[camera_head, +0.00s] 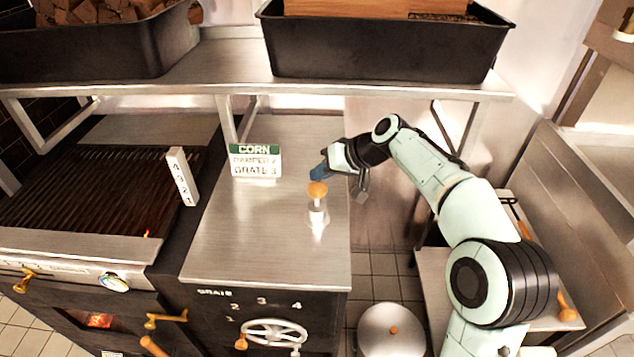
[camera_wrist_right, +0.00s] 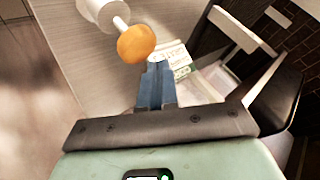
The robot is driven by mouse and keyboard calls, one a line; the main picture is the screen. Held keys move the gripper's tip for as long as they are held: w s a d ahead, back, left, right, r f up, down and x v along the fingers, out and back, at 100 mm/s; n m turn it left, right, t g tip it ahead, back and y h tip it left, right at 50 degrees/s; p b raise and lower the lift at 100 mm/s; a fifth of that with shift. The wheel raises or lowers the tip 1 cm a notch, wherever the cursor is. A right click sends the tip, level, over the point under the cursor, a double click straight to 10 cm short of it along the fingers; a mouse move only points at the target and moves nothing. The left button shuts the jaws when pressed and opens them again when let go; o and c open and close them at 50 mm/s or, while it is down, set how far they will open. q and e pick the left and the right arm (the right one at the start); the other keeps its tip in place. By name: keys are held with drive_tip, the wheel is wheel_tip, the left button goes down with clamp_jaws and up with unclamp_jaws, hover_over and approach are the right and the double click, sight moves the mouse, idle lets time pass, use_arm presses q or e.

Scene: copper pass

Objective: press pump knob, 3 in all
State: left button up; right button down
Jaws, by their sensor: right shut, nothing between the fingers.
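The pump knob (camera_head: 317,189) is a round orange knob on a pale stem above a whitish bottle (camera_head: 317,213), upright on the steel counter. In the right wrist view the knob (camera_wrist_right: 136,43) shows just past the fingertips, with part of the bottle (camera_wrist_right: 100,10) behind it. My right gripper (camera_head: 319,173) comes in from the right, its blue fingers shut and empty. The fingertips are close to the knob, just behind it in the head view; I cannot tell whether they touch. The fingers also show in the right wrist view (camera_wrist_right: 155,72). My left gripper is not in view.
A CORN sign (camera_head: 256,161) stands on the counter (camera_head: 240,240) behind the bottle. A grill (camera_head: 95,190) with a numbered upright marker (camera_head: 182,176) is at left. A shelf (camera_head: 225,65) with dark bins (camera_head: 385,50) runs above. A handwheel (camera_head: 273,334) is on the front.

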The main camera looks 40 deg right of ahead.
sight(321, 187)
drive_tip(key=shift+r+p, duration=1.75)
drive_tip(key=shift+r, duration=0.85)
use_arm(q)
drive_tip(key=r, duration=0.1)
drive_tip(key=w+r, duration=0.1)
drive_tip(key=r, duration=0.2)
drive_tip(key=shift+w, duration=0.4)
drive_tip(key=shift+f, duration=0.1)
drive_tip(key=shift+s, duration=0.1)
use_arm(e)
drive_tip(key=shift+f, duration=0.1)
